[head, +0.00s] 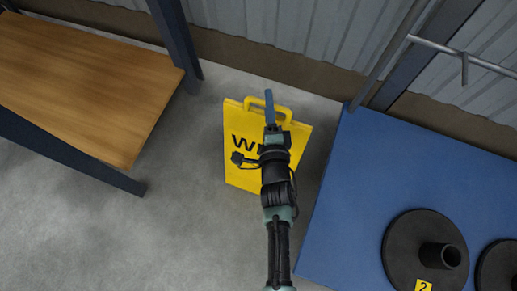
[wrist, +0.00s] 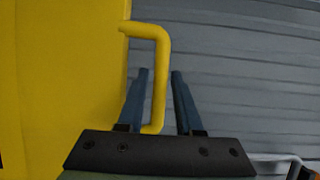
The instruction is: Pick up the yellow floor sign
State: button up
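The yellow floor sign (head: 236,163) stands on the grey floor between the bench and the blue platform, with black lettering partly hidden by my arm. Its loop handle (head: 283,109) is at the top. In the wrist view the sign's yellow panel (wrist: 60,80) fills the left side and the handle (wrist: 161,60) sticks out to the right. My gripper (head: 269,96) is over the handle in the head view. In the wrist view my gripper (wrist: 158,73) is open, its two blue fingers on either side of the handle bar, with gaps showing. Whether the handle lies at fingertip depth is unclear.
A wooden-topped bench (head: 85,85) with dark legs stands at the left. A blue platform (head: 350,220) at the right carries black weight-like discs (head: 400,250) and a metal rack (head: 435,45). A corrugated wall (head: 300,25) is behind. Floor is clear at the lower left.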

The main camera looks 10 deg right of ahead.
jog(key=w, duration=0.3)
jog(key=shift+d+b, duration=0.35)
jog(key=shift+c, duration=0.2)
jog(key=shift+s, duration=0.1)
grip_shut()
jog(key=shift+f, duration=0.1)
dwell(0.6)
jog(key=shift+r, duration=0.25)
